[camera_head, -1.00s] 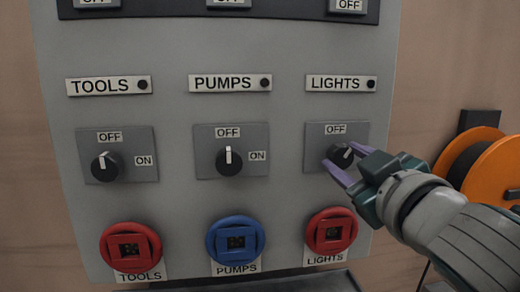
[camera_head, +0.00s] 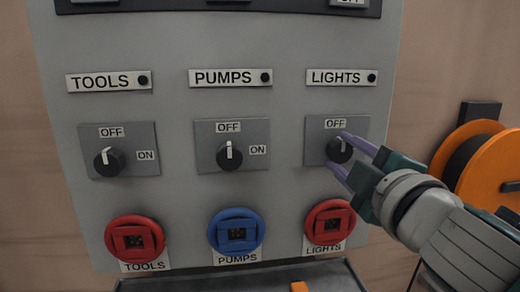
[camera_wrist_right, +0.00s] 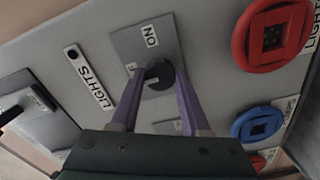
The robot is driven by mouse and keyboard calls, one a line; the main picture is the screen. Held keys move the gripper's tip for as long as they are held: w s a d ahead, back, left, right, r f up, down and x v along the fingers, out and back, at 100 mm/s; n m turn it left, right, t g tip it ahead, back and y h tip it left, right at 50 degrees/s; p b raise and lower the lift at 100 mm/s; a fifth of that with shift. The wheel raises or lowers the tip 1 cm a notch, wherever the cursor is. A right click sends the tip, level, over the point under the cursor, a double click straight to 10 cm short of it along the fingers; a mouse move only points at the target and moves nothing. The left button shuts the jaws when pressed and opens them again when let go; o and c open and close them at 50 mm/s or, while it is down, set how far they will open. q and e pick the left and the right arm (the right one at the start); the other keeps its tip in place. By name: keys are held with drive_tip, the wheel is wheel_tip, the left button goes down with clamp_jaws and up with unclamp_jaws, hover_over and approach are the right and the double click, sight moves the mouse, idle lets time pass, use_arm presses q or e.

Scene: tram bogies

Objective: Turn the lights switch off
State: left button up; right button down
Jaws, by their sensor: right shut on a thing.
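The lights switch (camera_head: 337,153) is a black rotary knob on a grey plate, below the LIGHTS label (camera_head: 336,77) and an OFF mark. My right gripper (camera_head: 341,154) comes in from the right with its purple fingers shut on the knob, one finger above and one below. The knob (camera_wrist_right: 160,74) also shows between the fingertips in the right wrist view. Its pointer is partly hidden and seems to point roughly up, near OFF; its exact angle is hard to read. My left gripper is not in view.
The tools knob (camera_head: 109,160) and pumps knob (camera_head: 229,155) sit to the left on the same panel. Red and blue round sockets, such as the lights socket (camera_head: 330,225), lie below. An orange reel (camera_head: 490,170) hangs at the right, near my arm.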

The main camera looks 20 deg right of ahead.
idle(0.4)
drive_tip(key=shift+c, duration=1.9)
unclamp_jaws()
drive_tip(key=shift+s, duration=0.1)
drive_tip(key=b+v, duration=0.2)
drive_tip(key=v, duration=0.7)
drive_tip(key=shift+s, duration=0.35)
